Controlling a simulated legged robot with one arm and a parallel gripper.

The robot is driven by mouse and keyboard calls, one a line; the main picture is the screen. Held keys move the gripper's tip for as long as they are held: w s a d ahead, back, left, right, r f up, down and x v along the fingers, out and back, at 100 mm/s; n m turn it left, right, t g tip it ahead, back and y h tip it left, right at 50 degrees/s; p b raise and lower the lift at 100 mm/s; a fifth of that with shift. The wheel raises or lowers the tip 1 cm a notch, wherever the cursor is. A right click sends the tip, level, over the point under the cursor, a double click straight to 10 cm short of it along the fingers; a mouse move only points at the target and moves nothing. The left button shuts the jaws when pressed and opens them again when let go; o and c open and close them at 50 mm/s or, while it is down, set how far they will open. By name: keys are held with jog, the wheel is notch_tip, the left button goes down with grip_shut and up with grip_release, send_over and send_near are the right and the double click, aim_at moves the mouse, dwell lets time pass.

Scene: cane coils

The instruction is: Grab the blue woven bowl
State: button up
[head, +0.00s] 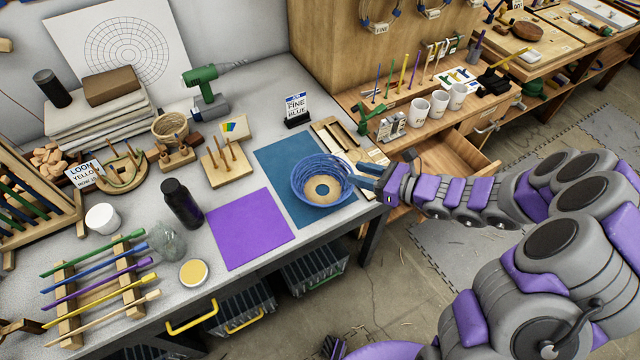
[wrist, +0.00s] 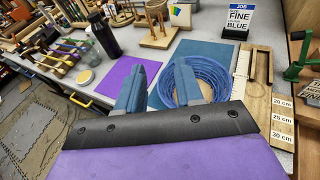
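The blue woven bowl (head: 305,174) sits upright on a blue mat (head: 281,159) near the table's front right edge. Its inside shows a tan round bottom. My gripper (head: 367,178) is at the bowl's right side in the head view, its fingertips close to the rim. In the wrist view the bowl (wrist: 215,77) lies just beyond my gripper (wrist: 160,68). The two blue fingers are apart with nothing held between them. The right finger covers part of the bowl there. I cannot tell whether a finger touches the rim.
A purple mat (head: 250,230) lies left of the blue mat. A dark bottle (head: 181,203), a glass jar (head: 166,242) and a pegged wooden block (head: 227,166) are farther left.

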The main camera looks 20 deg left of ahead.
jog(key=w+d+f+m+t+h, duration=0.1)
jog(key=w+d+f+m+t, duration=0.1)
jog(key=w+d+f+m, duration=0.3)
jog(key=w+d+f+m+t+h, duration=0.1)
jog(key=d+f+m+t, duration=0.15)
jog(key=f, duration=0.45)
jog(key=m+b, duration=0.1)
send_near(349, 171)
jog(key=a, duration=0.1)
jog(key=w+a, duration=0.1)
jog(key=a, duration=0.1)
jog(key=shift+w+a+f+g, duration=0.1)
jog(key=shift+w+f+g, duration=0.2)
jog(key=shift+w+g, duration=0.05)
jog(key=shift+w+a+f+h, duration=0.15)
jog(key=shift+w+a, duration=0.05)
jog(key=shift+a, duration=0.2)
jog(key=shift+w+a+f+h, duration=0.15)
jog(key=shift+w+a, duration=0.05)
jog(key=shift+a, duration=0.2)
jog(key=shift+b+x, duration=0.4)
jog(key=shift+x, duration=1.95)
jog(key=shift+w+d+f, duration=0.1)
jog(key=shift+d+f, duration=0.05)
jog(key=shift+d, duration=0.05)
grip_shut()
